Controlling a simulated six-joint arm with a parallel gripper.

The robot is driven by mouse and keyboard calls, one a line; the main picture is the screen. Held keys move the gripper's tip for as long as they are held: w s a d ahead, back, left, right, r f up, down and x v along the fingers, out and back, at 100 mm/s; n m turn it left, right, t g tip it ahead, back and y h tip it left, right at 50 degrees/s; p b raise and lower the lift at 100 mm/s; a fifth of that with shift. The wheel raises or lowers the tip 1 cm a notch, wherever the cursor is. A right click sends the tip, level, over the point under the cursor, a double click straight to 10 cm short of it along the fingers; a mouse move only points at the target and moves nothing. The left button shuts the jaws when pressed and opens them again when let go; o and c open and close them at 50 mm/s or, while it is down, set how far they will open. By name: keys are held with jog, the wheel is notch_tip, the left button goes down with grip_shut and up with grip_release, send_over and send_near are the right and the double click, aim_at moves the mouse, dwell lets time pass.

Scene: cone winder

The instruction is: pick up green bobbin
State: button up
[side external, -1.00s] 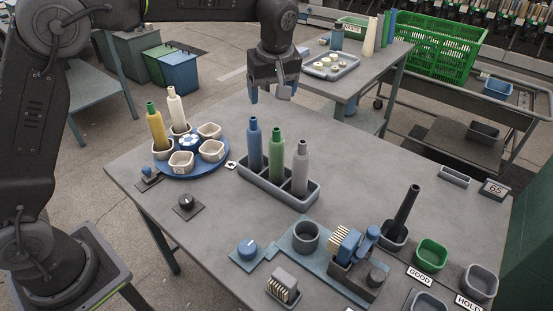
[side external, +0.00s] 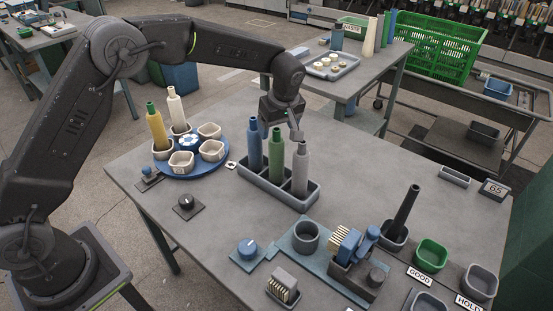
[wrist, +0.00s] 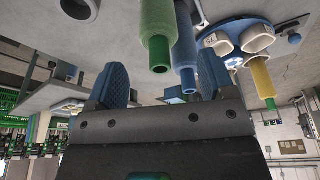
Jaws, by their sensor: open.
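The green bobbin (side external: 276,157) stands upright in the middle of a grey three-slot tray (side external: 262,182), between a blue bobbin (side external: 255,148) and a grey bobbin (side external: 300,168). My gripper (side external: 281,124) is low behind the tray, at about the height of the bobbin necks; the bobbins partly hide its fingers. In the wrist view, the two blue-padded fingers of my gripper (wrist: 163,82) are apart with nothing held. The green bobbin (wrist: 157,28) hangs inverted in that view, ahead of the gap between the fingers, with the blue bobbin (wrist: 184,50) beside it.
A blue turntable (side external: 181,174) with cups and yellow and cream bobbins stands left of the tray. A winding fixture (side external: 350,262) and a black bobbin (side external: 405,212) stand at front right.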

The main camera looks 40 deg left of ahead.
jog(key=x, duration=0.4)
jog(key=shift+a+f, duration=0.15)
jog(key=shift+f, duration=0.05)
jog(key=c, duration=0.9)
jog(key=shift+o, duration=0.2)
jog(key=shift+r, duration=0.15)
notch_tip(320, 180, up, 24)
dwell(0.5)
jog(key=shift+r, duration=0.1)
